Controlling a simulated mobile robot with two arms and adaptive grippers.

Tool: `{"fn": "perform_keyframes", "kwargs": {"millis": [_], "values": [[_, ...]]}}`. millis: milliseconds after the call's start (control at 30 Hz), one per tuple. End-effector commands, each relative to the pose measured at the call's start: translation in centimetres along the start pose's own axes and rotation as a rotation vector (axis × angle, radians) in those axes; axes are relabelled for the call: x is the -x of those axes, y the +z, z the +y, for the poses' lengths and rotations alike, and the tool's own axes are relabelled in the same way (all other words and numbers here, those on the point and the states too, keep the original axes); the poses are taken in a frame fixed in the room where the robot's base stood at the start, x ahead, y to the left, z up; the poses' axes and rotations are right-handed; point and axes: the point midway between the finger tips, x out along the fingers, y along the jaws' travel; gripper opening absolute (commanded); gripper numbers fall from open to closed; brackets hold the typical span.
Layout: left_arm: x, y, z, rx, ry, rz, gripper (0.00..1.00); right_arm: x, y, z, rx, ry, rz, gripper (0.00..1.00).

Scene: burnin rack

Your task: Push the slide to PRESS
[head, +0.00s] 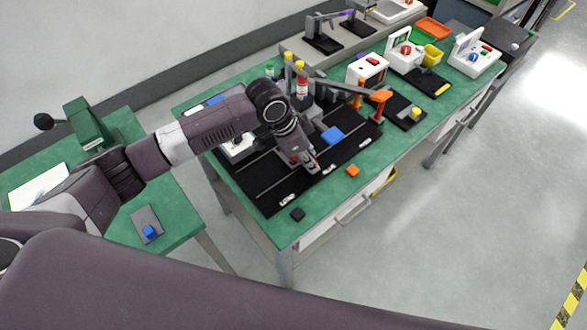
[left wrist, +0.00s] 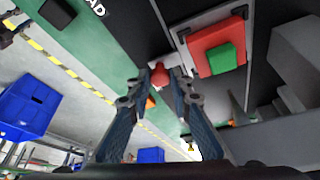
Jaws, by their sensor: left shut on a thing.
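The black slide board (head: 262,196) lies on the green bench, with pale rails and small white labels along its front edge, too small to read in the head view. My left gripper (head: 311,168) is low over the board's front part. In the left wrist view, its fingers (left wrist: 160,76) are shut on the red knob (left wrist: 160,78). A red slide block (left wrist: 212,48) with a green cube (left wrist: 222,59) on top is near the knob. Part of a white label ending in "AD" shows at the top left. My right gripper is not in view.
A blue block (head: 332,135) is on the board, right of my gripper. An orange block (head: 352,170) and a black block (head: 297,214) lie near the bench's front edge. An orange clamp (head: 379,97) and several white boxes stand at the back right.

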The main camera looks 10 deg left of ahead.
Motion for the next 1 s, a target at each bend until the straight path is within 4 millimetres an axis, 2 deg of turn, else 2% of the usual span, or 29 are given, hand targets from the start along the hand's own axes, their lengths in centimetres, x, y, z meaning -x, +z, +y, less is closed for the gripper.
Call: {"fn": "perform_keyframes", "kwargs": {"millis": [133, 500, 533, 667, 1000], "values": [[-0.5, -1.5, -0.7, 0.0, -0.002, 0.002, 0.0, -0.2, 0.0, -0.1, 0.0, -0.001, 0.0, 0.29], [-0.6, -1.8, -0.8, -0.001, -0.001, 0.0, 0.0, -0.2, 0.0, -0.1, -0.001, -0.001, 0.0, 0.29], [-0.6, -1.7, -0.8, -0.001, -0.001, 0.0, 0.22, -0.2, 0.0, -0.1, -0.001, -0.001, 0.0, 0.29], [-0.6, -1.7, -0.8, -0.001, -0.001, 0.0, 0.36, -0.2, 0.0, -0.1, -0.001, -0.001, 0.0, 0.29], [-0.6, -1.8, -1.0, 0.0, -0.006, 0.001, 0.37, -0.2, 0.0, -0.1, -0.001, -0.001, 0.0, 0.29]]}}
